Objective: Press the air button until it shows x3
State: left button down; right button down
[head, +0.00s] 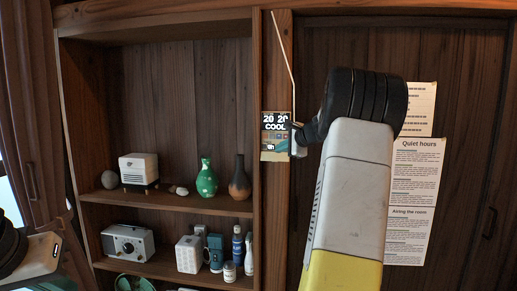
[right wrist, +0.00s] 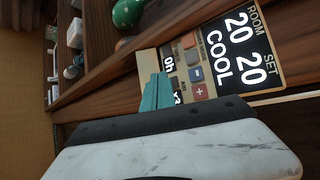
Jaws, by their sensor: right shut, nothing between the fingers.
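The control panel (head: 275,122) hangs on the wooden post between the shelves and the dark door. In the right wrist view the panel (right wrist: 262,75) appears turned on its side, reading ROOM 20, SET 20 and COOL. It has a red plus button (right wrist: 200,91), a blue minus button (right wrist: 196,75) and other small buttons. A small display (right wrist: 169,64) reads 0h and an x with a digit that is partly hidden. My right gripper (right wrist: 157,92) is shut and empty, its teal fingers at the panel's lower part, covering the air button's area. Contact cannot be told. In the head view my right gripper (head: 298,142) is mostly hidden.
Shelves on the left hold a green vase (head: 207,178), a brown vase (head: 240,178), a white box (head: 139,169), a radio (head: 124,243) and bottles. Paper notices (head: 414,190) hang on the door behind my right arm.

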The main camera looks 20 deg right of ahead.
jog(key=s+a, duration=0.1)
jog(key=s, duration=0.1)
jog(key=s+a, duration=0.1)
jog(key=s, duration=0.1)
jog(key=shift+s+a, duration=0.1)
jog(key=shift+a, duration=0.25)
dwell(1.2)
jog(key=s+a+f+n+g+y, duration=0.1)
jog(key=s+a+n+g, duration=0.1)
jog(key=s+a+n, duration=0.6)
jog(key=s+a+f+n+g+y, duration=0.15)
jog(key=s+a, duration=0.35)
jog(key=a, duration=0.8)
jog(key=s+a+f+n+g, duration=0.1)
jog(key=s+a+f+n, duration=0.1)
jog(key=s, duration=0.4)
jog(key=s+a+f+n+g+h, duration=0.1)
jog(key=s+a+f+n, duration=0.1)
jog(key=s+n, duration=0.3)
jog(key=s+a+f+n+g+h, duration=0.1)
jog(key=s+f+n, duration=0.3)
jog(key=s, duration=0.5)
jog(key=shift+s+a+f, duration=0.15)
jog(key=shift+a, duration=0.45)
